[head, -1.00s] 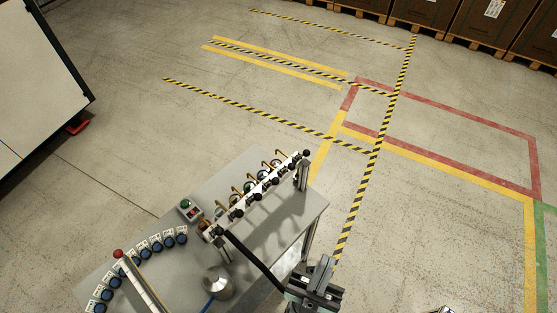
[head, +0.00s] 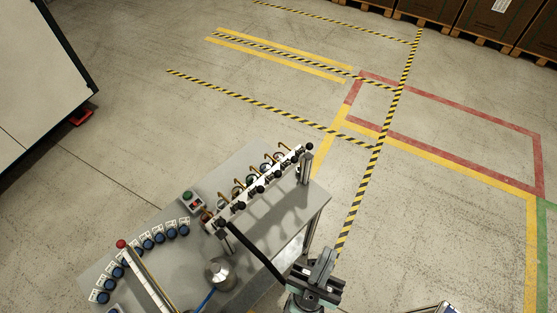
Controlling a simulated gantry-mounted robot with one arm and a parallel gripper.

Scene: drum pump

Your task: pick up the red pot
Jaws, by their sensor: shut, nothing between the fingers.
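Several small blue-topped pots (head: 159,238) with white labels stand in an arc on the left part of the grey table (head: 262,224). My gripper (head: 321,267) is at the bottom, right of the table's near right side, empty and well apart from the pots.
A white rack (head: 262,187) with black knobs and coloured rings stands along the table. A metal canister (head: 221,273) with a blue hose stands near the front. A green and red button box (head: 192,201) is behind the rack's left end. Open floor lies beyond.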

